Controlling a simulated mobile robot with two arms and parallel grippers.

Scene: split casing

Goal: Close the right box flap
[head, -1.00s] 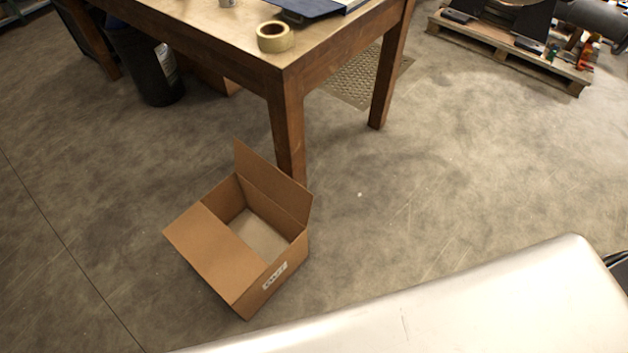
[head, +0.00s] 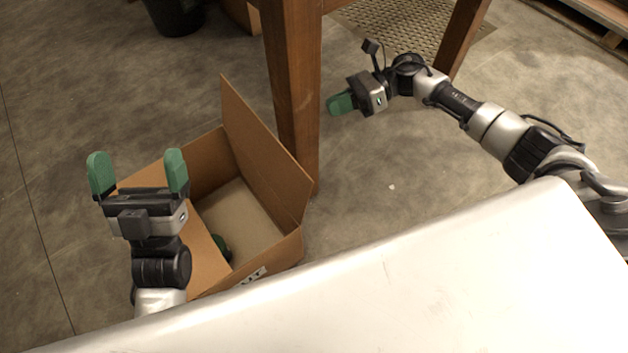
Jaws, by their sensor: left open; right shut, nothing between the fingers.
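The open cardboard box (head: 205,170) stands on the floor beside the table leg. Its right flap (head: 262,145) stands up, leaning slightly outward. Its left flap (head: 203,262) lies across the left part of the opening and is partly hidden by my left arm. My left gripper (head: 138,175) is open and empty above the left side of the box, its green fingertips apart. My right gripper (head: 342,104) is shut and empty. In the picture it is to the right of the right flap and the table leg, apart from the flap.
The wooden table leg (head: 292,85) rises just behind the right flap. A small dark green thing (head: 222,247) shows at the left flap's edge; I cannot tell what it is. A black bin (head: 172,15) stands at the back. The floor right of the box is clear.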

